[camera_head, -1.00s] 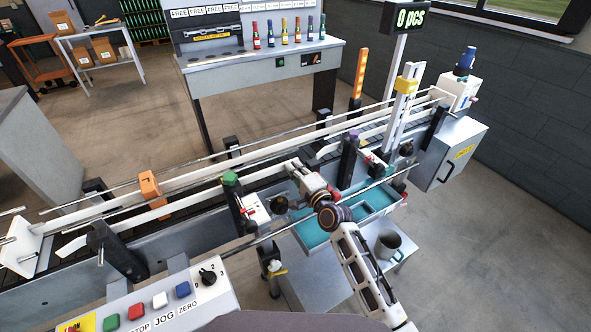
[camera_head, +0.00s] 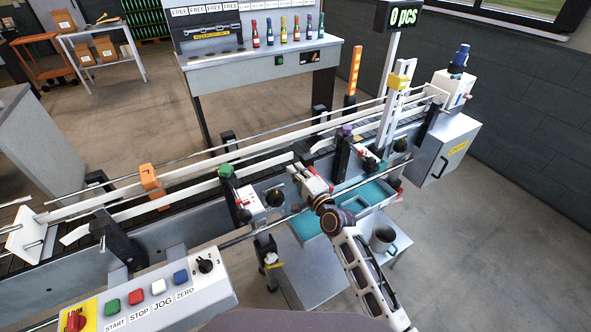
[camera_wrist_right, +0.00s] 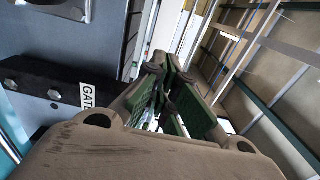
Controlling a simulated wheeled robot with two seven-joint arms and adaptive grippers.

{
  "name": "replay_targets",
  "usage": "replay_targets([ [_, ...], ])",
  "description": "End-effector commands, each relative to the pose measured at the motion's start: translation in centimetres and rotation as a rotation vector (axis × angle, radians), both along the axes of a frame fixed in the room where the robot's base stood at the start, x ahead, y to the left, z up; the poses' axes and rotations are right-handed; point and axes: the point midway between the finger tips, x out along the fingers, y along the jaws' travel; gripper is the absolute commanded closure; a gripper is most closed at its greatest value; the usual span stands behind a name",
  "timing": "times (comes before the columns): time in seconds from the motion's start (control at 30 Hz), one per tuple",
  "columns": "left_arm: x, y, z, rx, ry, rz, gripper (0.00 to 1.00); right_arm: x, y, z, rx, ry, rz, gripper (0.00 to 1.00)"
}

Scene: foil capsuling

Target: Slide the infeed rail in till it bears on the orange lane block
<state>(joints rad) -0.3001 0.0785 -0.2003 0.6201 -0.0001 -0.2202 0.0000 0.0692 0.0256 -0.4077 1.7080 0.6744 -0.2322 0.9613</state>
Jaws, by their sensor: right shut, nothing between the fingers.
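The orange lane block (camera_head: 151,184) straddles the lane at the left part of the conveyor. A long white rail (camera_head: 192,190), which looks like the infeed rail, runs along the near side past the block's foot. I cannot tell whether they touch. A black post with a green cap (camera_head: 226,171) stands at this rail. My right gripper (camera_head: 298,169) is shut and empty at the conveyor's near side, right of a black knob (camera_head: 276,198). The wrist view shows its green-padded fingers (camera_wrist_right: 172,92) closed together. My left gripper is out of view.
A purple-capped post (camera_head: 345,131) and a column with a yellow part (camera_head: 398,82) stand right of my gripper. A teal tray (camera_head: 372,196) and a mug (camera_head: 383,240) are below. A button panel (camera_head: 150,300) is front left. A GATE label (camera_wrist_right: 86,94) shows beside the wrist.

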Motion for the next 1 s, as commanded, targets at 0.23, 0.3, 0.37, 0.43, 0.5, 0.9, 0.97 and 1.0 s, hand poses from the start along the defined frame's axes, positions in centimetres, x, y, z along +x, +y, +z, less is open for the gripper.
replay_targets([
  [0.23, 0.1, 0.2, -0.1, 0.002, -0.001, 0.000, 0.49, -1.3, -0.8, 0.0, 0.001, -0.001, 0.000, 1.00],
  [0.3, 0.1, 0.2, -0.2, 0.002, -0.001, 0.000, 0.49, -1.9, -1.1, -0.1, 0.000, 0.001, 0.000, 1.00],
  [0.37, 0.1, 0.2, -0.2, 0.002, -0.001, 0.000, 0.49, -2.3, -1.4, -0.1, 0.000, 0.000, 0.000, 1.00],
  [0.43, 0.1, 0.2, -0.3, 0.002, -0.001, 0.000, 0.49, -2.9, -1.8, -0.1, -0.001, 0.001, 0.000, 1.00],
  [0.5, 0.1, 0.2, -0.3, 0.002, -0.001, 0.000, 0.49, -3.5, -2.1, -0.1, -0.001, 0.001, 0.000, 1.00],
  [0.9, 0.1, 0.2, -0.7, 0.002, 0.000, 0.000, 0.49, -6.6, -4.0, 0.0, -0.001, -0.001, 0.000, 1.00],
  [0.97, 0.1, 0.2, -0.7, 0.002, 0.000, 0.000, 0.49, -6.9, -4.2, -0.1, -0.001, 0.001, 0.000, 1.00],
  [1.0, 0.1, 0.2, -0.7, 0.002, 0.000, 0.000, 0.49, -7.1, -4.3, -0.1, -0.001, 0.001, 0.000, 1.00],
])
